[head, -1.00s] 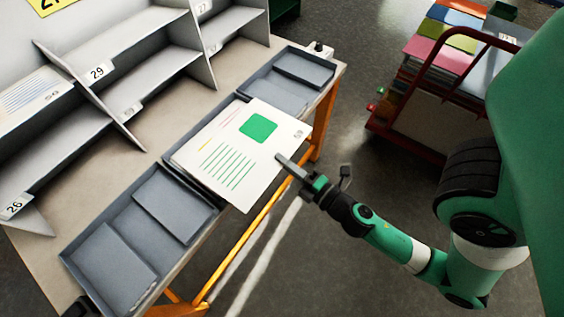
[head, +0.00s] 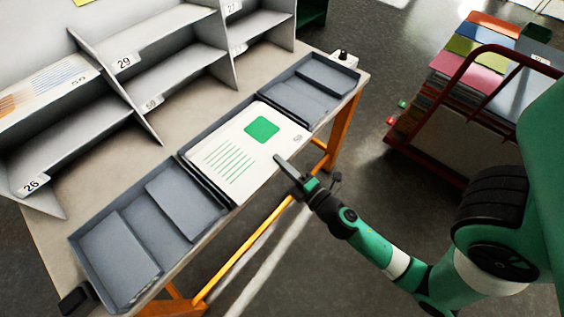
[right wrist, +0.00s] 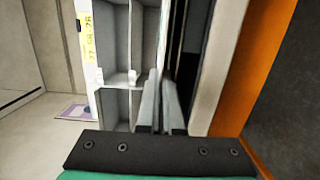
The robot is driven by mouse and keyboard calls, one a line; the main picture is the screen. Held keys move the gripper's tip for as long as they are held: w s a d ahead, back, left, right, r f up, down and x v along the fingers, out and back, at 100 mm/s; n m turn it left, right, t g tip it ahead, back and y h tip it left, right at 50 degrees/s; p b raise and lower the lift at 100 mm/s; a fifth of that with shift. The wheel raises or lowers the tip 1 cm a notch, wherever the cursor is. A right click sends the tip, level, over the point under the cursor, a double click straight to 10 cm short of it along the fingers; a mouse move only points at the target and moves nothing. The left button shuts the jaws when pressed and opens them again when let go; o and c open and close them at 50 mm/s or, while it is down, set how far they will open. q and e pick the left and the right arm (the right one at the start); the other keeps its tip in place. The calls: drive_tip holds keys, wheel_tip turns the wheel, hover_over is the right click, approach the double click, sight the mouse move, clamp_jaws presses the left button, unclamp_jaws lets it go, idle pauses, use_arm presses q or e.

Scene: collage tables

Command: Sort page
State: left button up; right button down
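A white page (head: 246,160) with a green square, green lines and a small number near its right corner, too small to read surely, lies on the middle grey tray (head: 186,172) at the table's front edge. My right gripper (head: 277,160) points at the page's right edge from the aisle side, and appears just off it. In the right wrist view its two fingers (right wrist: 161,105) run close together, with no page visible between them; the gap is unclear. My left gripper is not in view.
Grey numbered shelves (head: 185,70) stand along the back of the table, with a printed page (head: 50,88) at left. Grey trays flank the middle one at front left (head: 200,208) and back right (head: 270,90). A red cart (head: 425,150) with coloured stacks stands at right. The floor between is clear.

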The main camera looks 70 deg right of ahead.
drive_tip(key=c, duration=1)
unclamp_jaws()
drive_tip(key=b+v, duration=0.7)
drive_tip(key=v, duration=0.4)
drive_tip(key=shift+s+a+b, duration=0.15)
drive_tip(key=shift+s+b, duration=0.15)
drive_tip(key=shift+s, duration=0.05)
